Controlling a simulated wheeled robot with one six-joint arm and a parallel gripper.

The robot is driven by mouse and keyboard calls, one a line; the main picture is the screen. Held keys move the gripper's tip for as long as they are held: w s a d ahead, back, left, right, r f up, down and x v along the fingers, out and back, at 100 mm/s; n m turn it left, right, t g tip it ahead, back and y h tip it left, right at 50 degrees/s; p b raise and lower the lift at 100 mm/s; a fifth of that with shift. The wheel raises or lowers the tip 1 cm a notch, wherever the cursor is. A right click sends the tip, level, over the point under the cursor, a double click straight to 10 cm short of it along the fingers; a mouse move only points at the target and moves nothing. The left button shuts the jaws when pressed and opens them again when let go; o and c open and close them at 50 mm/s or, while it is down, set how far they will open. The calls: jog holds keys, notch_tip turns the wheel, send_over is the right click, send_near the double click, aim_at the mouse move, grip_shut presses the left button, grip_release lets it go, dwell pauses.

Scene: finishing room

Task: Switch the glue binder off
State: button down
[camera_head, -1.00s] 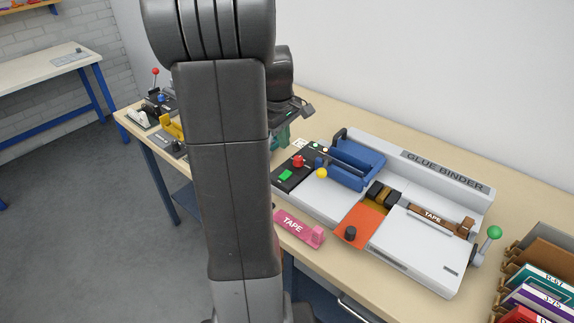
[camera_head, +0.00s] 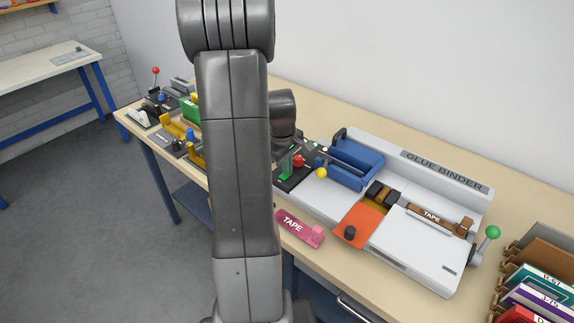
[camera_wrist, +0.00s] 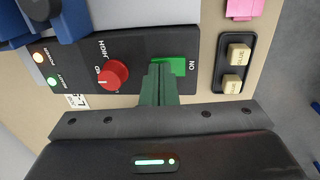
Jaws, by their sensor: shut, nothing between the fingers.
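The glue binder (camera_head: 420,225) is a long light-grey machine on the bench, with a dark control panel at its left end. In the wrist view the panel (camera_wrist: 135,43) carries a green block (camera_wrist: 175,66) by the word ON and a round red knob (camera_wrist: 112,74) beside partly readable lettering. The fingertips overlap the ON block's left edge, right of the knob; contact cannot be told.
A pink tape block (camera_head: 298,228) sits in front of the binder. Two small cream cubes (camera_wrist: 236,68) lie in a black tray beside the panel. Folders (camera_head: 540,290) stand at the right. Other small machines (camera_head: 165,115) stand at the bench's left end.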

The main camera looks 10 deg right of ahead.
jog(key=shift+d+f, duration=0.1)
jog(key=shift+f, duration=0.2)
jog(key=shift+s+f, duration=0.1)
jog(key=shift+s, duration=0.1)
jog(key=shift+s+a+f+b, duration=0.1)
jog(key=shift+s+a+b, duration=0.1)
jog(key=shift+a+b, duration=0.1)
jog(key=shift+s+a, duration=0.25)
jog(key=shift+a, duration=0.15)
jog(key=shift+r, duration=0.2)
